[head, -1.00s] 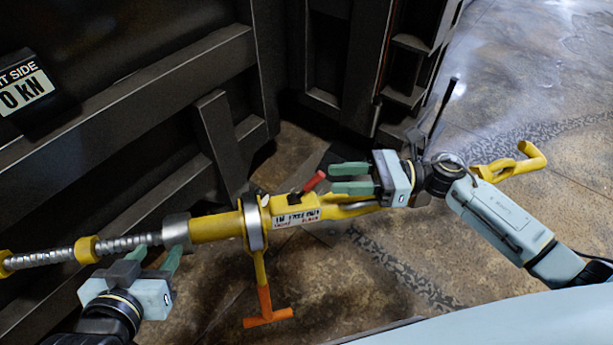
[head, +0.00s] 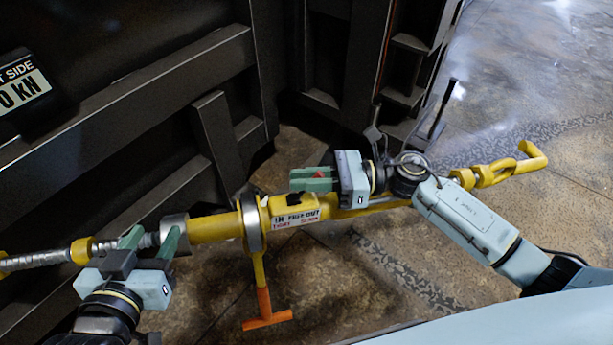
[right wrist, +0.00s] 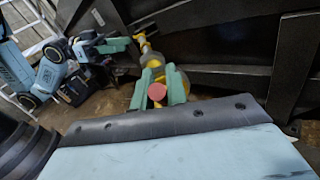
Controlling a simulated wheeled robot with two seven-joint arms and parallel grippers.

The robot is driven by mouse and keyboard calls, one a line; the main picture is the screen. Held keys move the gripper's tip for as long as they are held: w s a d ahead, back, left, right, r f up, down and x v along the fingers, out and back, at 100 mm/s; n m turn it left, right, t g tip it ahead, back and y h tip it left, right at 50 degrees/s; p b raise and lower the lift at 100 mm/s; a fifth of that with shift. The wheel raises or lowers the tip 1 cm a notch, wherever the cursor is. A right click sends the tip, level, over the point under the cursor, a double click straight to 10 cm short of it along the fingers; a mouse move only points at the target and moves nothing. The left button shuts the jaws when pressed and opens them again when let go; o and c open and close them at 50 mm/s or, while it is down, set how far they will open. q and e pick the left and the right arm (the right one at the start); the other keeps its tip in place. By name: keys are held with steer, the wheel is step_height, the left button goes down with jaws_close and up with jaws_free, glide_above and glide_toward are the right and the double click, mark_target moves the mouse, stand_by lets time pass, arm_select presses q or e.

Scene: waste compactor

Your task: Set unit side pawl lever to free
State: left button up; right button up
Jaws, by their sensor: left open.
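The yellow turnbuckle-like unit (head: 215,228) lies across the head view, with a grey threaded rod (head: 45,260) at its left end. A white label (head: 296,217) on its body is only partly legible. The red-tipped pawl lever (head: 319,174) shows as a small patch between my right fingers. My right gripper (head: 312,180) is around it, just above the body. In the right wrist view the round red lever end (right wrist: 157,92) fills the gap between the green fingers. My left gripper (head: 152,240) is open, fingers either side of the rod by the grey collar; contact is unclear.
An orange-ended T-handle (head: 266,310) hangs below the unit. A yellow hook (head: 515,165) is at its right end. The floor at right is open.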

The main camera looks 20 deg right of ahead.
jaws_close()
